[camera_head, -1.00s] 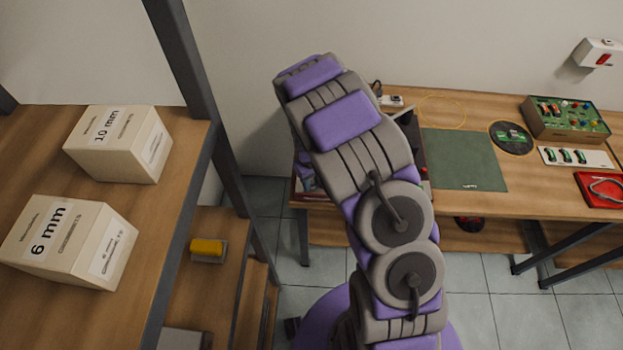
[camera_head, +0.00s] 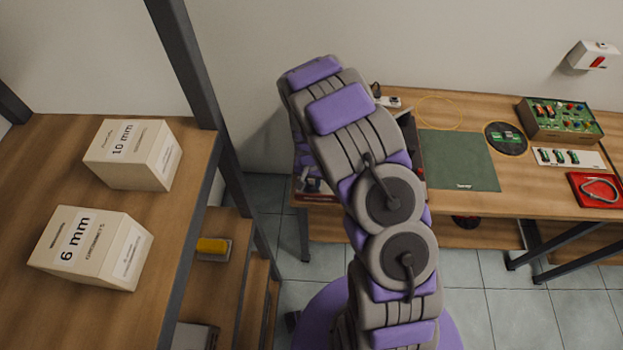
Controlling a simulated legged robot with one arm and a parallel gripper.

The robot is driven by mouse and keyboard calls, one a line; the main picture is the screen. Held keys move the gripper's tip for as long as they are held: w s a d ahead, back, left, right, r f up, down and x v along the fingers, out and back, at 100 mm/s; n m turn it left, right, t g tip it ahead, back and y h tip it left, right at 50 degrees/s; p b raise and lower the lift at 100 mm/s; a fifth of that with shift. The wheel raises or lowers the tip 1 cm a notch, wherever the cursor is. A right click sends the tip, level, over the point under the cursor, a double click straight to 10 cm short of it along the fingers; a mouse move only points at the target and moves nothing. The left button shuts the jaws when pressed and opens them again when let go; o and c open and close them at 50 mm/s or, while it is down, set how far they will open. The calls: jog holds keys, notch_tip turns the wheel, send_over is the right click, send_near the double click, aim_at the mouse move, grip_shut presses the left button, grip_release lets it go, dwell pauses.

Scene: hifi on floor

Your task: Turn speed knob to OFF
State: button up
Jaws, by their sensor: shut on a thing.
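No speed knob shows in the head view. A dark unit with red edging (camera_head: 417,152) stands on the left end of the workbench (camera_head: 455,113), mostly hidden behind my arm. I cannot tell whether it carries the knob. My purple and grey arm rises through the middle of the picture and bends over at the top. A little purple shows low behind its left side, near the bench's left end. My gripper's fingers are hidden behind the arm, so their contact with anything does not show.
A shelf at left holds a 10 mm box (camera_head: 133,155) and a 6 mm box (camera_head: 90,247); its dark upright stands left of my arm. The bench holds a green mat (camera_head: 458,160), a circuit box (camera_head: 560,121) and a red tray (camera_head: 596,190). Tiled floor is open at lower right.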

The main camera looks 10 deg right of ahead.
aim_at(311, 183)
jog(key=shift+w+r+m, duration=0.1)
jog(key=shift+w+m, duration=0.05)
jog(key=shift+m, duration=0.25)
jog(key=o, duration=1)
jog(key=shift+o, duration=0.2)
notch_tip(311, 183, up, 17)
jog(key=p, duration=0.1)
jog(key=shift+r, duration=0.1)
dwell(0.4)
